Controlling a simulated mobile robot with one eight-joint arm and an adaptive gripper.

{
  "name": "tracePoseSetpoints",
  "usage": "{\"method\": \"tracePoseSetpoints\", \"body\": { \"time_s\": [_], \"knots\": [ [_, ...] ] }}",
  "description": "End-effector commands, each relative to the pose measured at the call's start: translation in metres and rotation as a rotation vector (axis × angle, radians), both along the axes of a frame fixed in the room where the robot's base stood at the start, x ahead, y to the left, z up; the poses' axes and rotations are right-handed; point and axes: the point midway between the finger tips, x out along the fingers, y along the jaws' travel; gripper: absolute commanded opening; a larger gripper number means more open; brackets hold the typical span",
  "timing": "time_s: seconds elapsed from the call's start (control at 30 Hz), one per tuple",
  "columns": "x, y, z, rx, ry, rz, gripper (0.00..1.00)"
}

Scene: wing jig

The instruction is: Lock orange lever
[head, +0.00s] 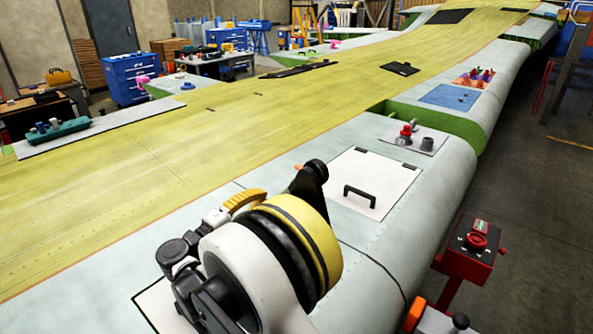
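An orange ribbed piece (243,201), which looks like the orange lever, shows just behind my arm in the lower left middle of the head view. Its lower end is hidden by the arm, so I cannot tell whether it is locked. My white arm with its yellow and black rings fills the lower middle of the view. A dark part (315,178) stands up beyond the yellow ring and may belong to my gripper. The fingertips are not clear, and I cannot tell whether they touch anything.
A white hatch panel (366,183) with a black handle lies on the wing. Beyond it is a plate with red and grey knobs (413,138). A red control box (474,243) stands right of the wing edge. The floor farther right is open.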

Motion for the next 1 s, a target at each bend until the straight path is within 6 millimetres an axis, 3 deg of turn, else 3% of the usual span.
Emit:
{"method": "tracePoseSetpoints", "body": {
  "time_s": [0.27,0.7,1.0],
  "knots": [
    [0.01,-0.008,0.001,0.001,0.001,-0.002,0.0],
    [0.079,-0.063,0.007,0.001,0.002,-0.003,0.0],
    [0.107,-0.084,0.011,0.001,0.002,0.0,0.0]
  ]
}}
